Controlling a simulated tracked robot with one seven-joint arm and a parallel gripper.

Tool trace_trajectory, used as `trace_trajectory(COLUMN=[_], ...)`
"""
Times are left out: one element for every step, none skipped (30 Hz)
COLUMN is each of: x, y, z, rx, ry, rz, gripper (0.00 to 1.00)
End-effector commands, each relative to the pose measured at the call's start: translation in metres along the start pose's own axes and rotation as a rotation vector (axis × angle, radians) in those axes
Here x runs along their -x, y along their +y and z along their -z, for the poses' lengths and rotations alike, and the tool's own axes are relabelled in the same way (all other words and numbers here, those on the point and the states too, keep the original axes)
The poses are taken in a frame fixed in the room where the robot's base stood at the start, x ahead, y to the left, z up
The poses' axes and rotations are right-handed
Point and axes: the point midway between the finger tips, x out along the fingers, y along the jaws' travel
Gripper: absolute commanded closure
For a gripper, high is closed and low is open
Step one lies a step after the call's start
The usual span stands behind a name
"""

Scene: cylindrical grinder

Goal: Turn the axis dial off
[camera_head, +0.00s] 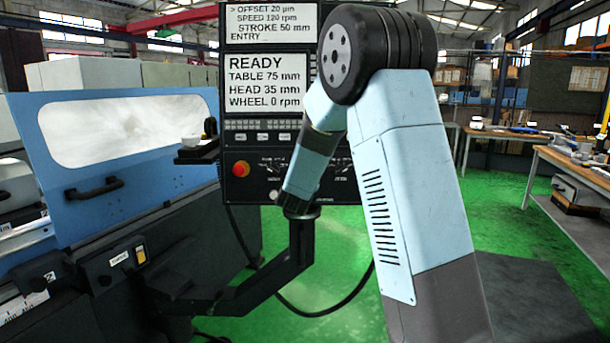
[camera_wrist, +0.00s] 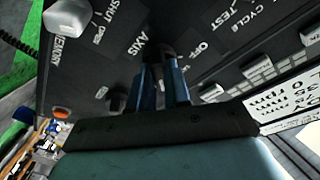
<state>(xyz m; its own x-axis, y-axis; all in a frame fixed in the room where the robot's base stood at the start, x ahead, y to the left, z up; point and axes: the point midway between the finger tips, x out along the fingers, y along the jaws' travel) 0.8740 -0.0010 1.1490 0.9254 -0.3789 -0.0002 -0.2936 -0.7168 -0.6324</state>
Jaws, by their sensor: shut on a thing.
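The axis dial (camera_wrist: 165,49) is a small dark knob on the black control panel (camera_wrist: 85,75). In the wrist view the AXIS and OFF labels sit on either side of it. My gripper (camera_wrist: 163,66) has its two blue fingers closed around the dial at the panel face. The fingers hide part of the dial, and its pointer direction cannot be read. In the head view my arm covers this part of the panel, and neither the dial nor the fingertips can be made out.
A red emergency button (camera_head: 241,169) is on the panel's left. The panel's screen (camera_head: 262,82) reads READY. The blue grinder cover (camera_head: 140,185) stands at the left. A workbench (camera_head: 575,170) is at the right. Green floor lies open between.

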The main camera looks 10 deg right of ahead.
Motion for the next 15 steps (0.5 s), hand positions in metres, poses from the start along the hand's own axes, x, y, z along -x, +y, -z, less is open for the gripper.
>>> trace_trajectory(x=[0.0000,0.0038,0.0022,0.0018,0.0017,0.0016,0.0015,0.0014,0.0014,0.0014,0.0013,0.0013,0.0012,0.0011,0.0011], y=[0.0006,-0.0069,-0.0034,-0.0027,-0.0024,-0.0022,-0.0021,-0.0019,-0.0017,-0.0015,-0.0014,-0.0011,-0.0009,-0.0007,-0.0005], z=[0.0000,-0.0062,-0.0035,-0.0029,-0.0027,-0.0025,-0.0024,-0.0024,-0.0023,-0.0022,-0.0022,-0.0021,-0.0021,-0.0020,-0.0019], rx=[0.000,-0.001,-0.001,0.000,0.002,0.006,0.010,0.015,0.023,0.032,0.042,0.057,0.071,0.088,0.110], ry=[0.000,-0.003,-0.002,-0.002,-0.002,-0.003,-0.003,-0.003,-0.003,-0.003,-0.003,-0.003,-0.003,-0.003,-0.003], rz=[-0.001,0.002,0.000,0.000,0.001,0.003,0.004,0.005,0.007,0.009,0.011,0.015,0.018,0.022,0.027], gripper=[1.00,1.00,1.00,1.00,1.00,1.00,1.00,1.00,1.00,1.00,1.00,1.00,1.00,1.00,1.00])
